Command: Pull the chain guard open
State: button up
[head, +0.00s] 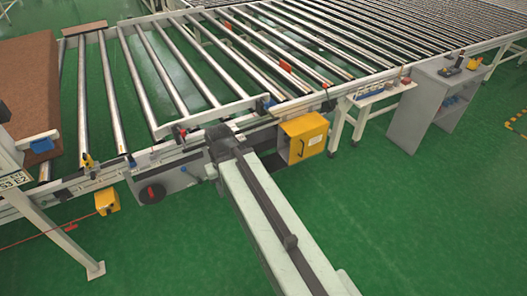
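A yellow box-shaped cover (308,132), which looks like the chain guard, is mounted on the near side of the roller conveyor (225,113), right of my arm's end. A grey plate shows at its left side. I cannot tell whether the cover is shut or partly open. My arm reaches from the bottom right up to the conveyor's near rail. The dark end of the arm (222,142) is left of the yellow cover, apart from it in the picture. My gripper's fingers are hidden or too small to make out.
A grey panel with a round red-and-black switch (152,193) is left of my arm. A small yellow box (107,201) hangs farther left. A brown mattress (30,90) lies at the far left. A white bench (372,98) and grey cabinet (437,101) stand right. Green floor is clear in front.

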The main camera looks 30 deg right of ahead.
aim_at(307, 133)
jog(key=u, duration=0.2)
jog(key=i, duration=1)
jog(key=z, duration=0.05)
